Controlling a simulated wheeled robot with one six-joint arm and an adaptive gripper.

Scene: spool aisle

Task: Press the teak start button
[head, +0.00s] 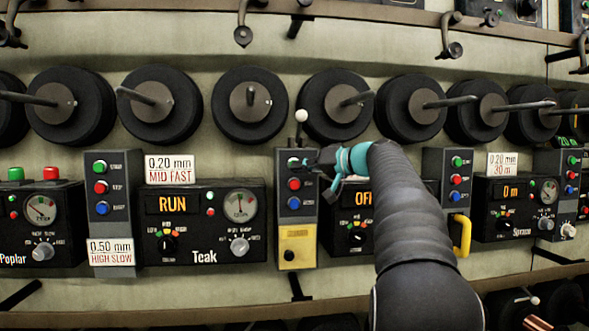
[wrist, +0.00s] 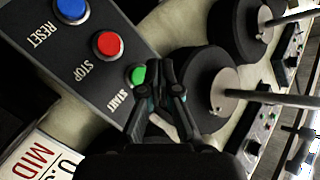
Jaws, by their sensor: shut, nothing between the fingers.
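The Teak panel (head: 252,252) shows RUN in orange on its display. A grey control box (head: 297,222) stands just to its right, with a green button (head: 293,162), a red one and a blue one. My gripper (head: 308,161) is shut and empty, its tips at the right side of that green button. In the wrist view, the green button (wrist: 138,74), labelled START, is close to my fingertips (wrist: 168,72) and partly hidden by them. I cannot tell whether they touch. I see no name on this box.
Another control box (head: 103,222) stands left of the Teak panel. Right of my gripper, a panel (head: 343,237) is partly hidden behind my arm. Black spools (head: 251,125) line the wall above. A white-knobbed rod (head: 301,117) is just above my gripper. A yellow handle (head: 462,236) sticks out farther right.

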